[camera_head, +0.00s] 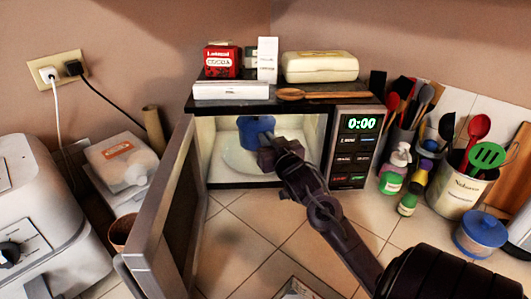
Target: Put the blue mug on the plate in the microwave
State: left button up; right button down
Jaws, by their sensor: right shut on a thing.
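The blue mug (254,130) is inside the lit microwave (193,107), whose door (160,215) stands open to the left. A pale round plate (236,163) lies on the microwave floor. My right gripper (272,148) reaches in through the opening and is shut on the mug. The mug is above the plate in the picture; I cannot tell whether they touch. The gripper hides part of the mug and the right part of the plate. My left gripper is not in view.
The control panel (357,148) shows 0:00. Boxes and wooden spoons (322,95) lie on top of the microwave. Bottles (395,168) and a utensil pot (461,188) stand to the right. A white appliance (45,225) is at the left. Tiled counter in front is mostly clear.

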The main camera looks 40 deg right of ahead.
jog(key=shift+x, duration=0.95)
jog(key=shift+w+d+f, duration=0.1)
jog(key=shift+d+f, duration=0.05)
jog(key=shift+f, duration=0.05)
notch_tip(320, 180, down, 6)
jog(key=shift+r+p, duration=0.15)
jog(key=shift+p, duration=0.55)
jog(key=shift+w+d, duration=0.1)
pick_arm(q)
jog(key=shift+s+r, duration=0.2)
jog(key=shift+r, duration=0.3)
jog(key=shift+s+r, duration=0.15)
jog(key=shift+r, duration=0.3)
pick_arm(e)
jog(key=shift+f, duration=0.35)
jog(key=shift+f, duration=0.2)
jog(key=c, duration=1.5)
grip_release()
